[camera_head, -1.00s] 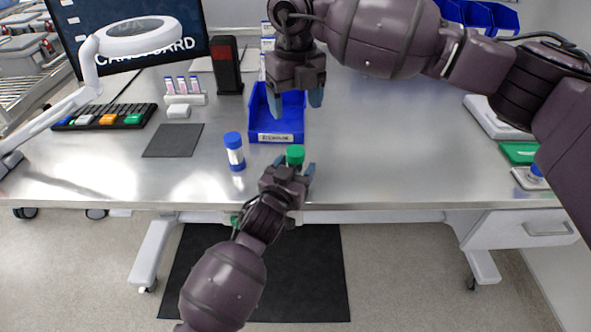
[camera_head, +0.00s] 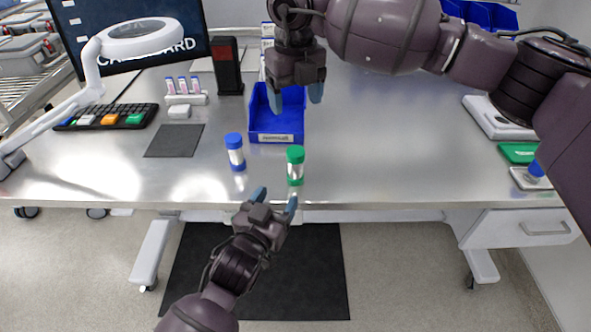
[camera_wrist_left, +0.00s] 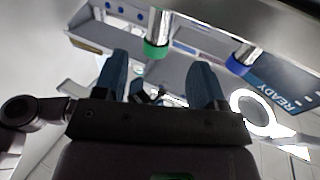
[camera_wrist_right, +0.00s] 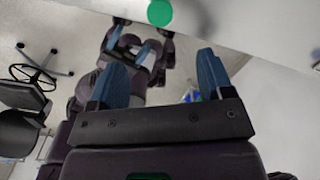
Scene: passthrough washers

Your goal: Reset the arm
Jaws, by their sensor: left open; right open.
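My left gripper (camera_head: 272,198) is open and empty, low in the head view at the table's front edge. A green-capped vial (camera_head: 295,166) stands upright on the table just beyond its fingertips, apart from them. A blue-capped vial (camera_head: 235,152) stands upright to its left. In the left wrist view the green-capped vial (camera_wrist_left: 157,32) and the blue-capped vial (camera_wrist_left: 243,56) both lie beyond the open fingers (camera_wrist_left: 160,75). My right gripper (camera_head: 297,92) is open and empty above the blue bin. The green cap (camera_wrist_right: 160,12) shows at the top of the right wrist view.
The blue bin (camera_head: 262,124) sits behind the vials. A dark mat (camera_head: 174,141), a rack of small tubes (camera_head: 186,98), a keyboard (camera_head: 106,117) and a lamp (camera_head: 140,36) are at the left. A scale (camera_head: 497,117) is at the right. The table's middle right is clear.

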